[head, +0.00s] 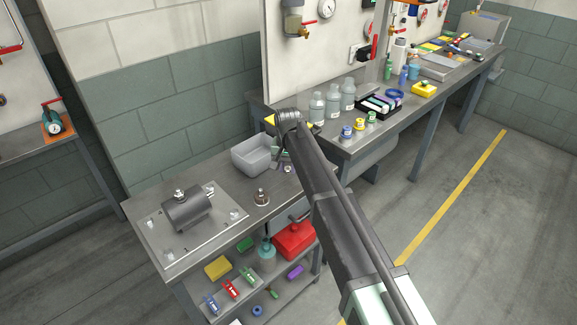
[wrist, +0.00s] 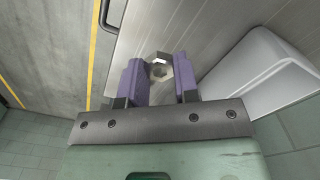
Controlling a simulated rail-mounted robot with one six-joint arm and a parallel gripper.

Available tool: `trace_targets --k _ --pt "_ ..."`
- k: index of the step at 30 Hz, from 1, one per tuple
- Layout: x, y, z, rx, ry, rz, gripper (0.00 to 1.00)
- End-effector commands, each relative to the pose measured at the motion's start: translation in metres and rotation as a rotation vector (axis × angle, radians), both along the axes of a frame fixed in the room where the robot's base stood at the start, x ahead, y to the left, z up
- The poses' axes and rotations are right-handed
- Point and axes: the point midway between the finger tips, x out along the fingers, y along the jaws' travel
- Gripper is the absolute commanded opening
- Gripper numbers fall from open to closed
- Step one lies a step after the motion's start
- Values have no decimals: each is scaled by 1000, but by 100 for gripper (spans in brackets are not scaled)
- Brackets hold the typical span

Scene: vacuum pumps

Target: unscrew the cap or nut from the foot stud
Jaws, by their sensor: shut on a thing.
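The pump (head: 187,211), a dark grey cylinder, sits on a flat grey base plate (head: 165,250) at the near left end of the bench. Small light fittings show at the plate's corners; I cannot tell which is the foot stud. My gripper (wrist: 159,64) has purple fingers on both sides of a small metallic nut (wrist: 159,71) and is shut on it. In the head view my gripper (head: 286,167) is partly hidden by my arm, just right of the grey bin. The nut is away from the pump, over the bench; its height is unclear.
The open grey bin (head: 240,165) stands beside my gripper; its pale wall also shows in the wrist view (wrist: 262,75). A small dark metal part (head: 261,197) stands between pump and gripper. Bottles (head: 332,101) and small coloured jars (head: 359,125) stand farther right. A red can (head: 293,240) is on the lower shelf.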

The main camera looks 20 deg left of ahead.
Motion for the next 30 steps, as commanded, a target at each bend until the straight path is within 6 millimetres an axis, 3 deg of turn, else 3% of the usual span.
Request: trace_targets --k 13,30 --pt "0 0 -48 0 0 2 0" --pt "0 0 -58 0 0 2 0"
